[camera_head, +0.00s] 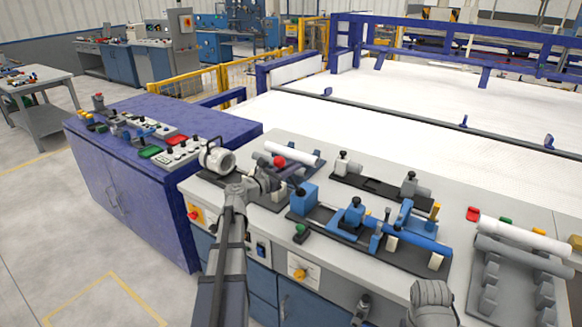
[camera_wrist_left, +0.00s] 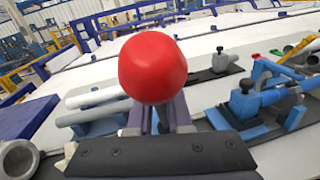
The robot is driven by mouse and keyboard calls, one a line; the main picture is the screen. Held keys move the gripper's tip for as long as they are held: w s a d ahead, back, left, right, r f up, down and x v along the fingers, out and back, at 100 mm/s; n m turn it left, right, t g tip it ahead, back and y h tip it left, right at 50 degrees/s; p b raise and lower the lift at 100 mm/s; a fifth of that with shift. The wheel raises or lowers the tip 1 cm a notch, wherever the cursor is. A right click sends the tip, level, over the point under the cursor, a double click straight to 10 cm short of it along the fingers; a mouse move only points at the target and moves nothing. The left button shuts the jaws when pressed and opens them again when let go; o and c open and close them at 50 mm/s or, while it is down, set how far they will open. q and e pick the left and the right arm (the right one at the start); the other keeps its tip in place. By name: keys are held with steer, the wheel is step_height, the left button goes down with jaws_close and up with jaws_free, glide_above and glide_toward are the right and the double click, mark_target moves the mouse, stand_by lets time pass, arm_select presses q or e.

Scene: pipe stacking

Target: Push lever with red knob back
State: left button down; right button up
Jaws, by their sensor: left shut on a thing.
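The red knob (camera_head: 279,161) tops a lever on the machine at the left part of the worktop. In the left wrist view the red knob (camera_wrist_left: 152,67) is large and sits just above my left gripper's fingers. My left gripper (camera_head: 270,176) reaches in from the front and is shut on the lever just under the knob. In the left wrist view the fingers of my left gripper (camera_wrist_left: 158,115) hide most of the lever shaft.
A white pipe (camera_head: 292,152) lies just behind the knob. A grey round fitting (camera_head: 217,157) stands to its left. Blue clamps (camera_head: 352,216) with a blue pipe (camera_head: 410,238) stand to the right. White and grey pipes (camera_head: 525,236) lie on a rack at far right.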

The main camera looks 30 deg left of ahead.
arm_select(q)
steer(key=w+d+n+g+y+p, duration=0.1)
steer(key=w+g+p, duration=0.8)
steer(key=w+p, duration=0.6)
steer(key=shift+w+d+r+y+p, duration=0.15)
steer(key=shift+w+r+y+p, duration=0.1)
steer(key=shift+r+y+p, duration=0.1)
steer(key=c, duration=0.9)
jaws_free()
steer(key=shift+w+f, duration=0.15)
steer(key=shift+o, duration=0.3)
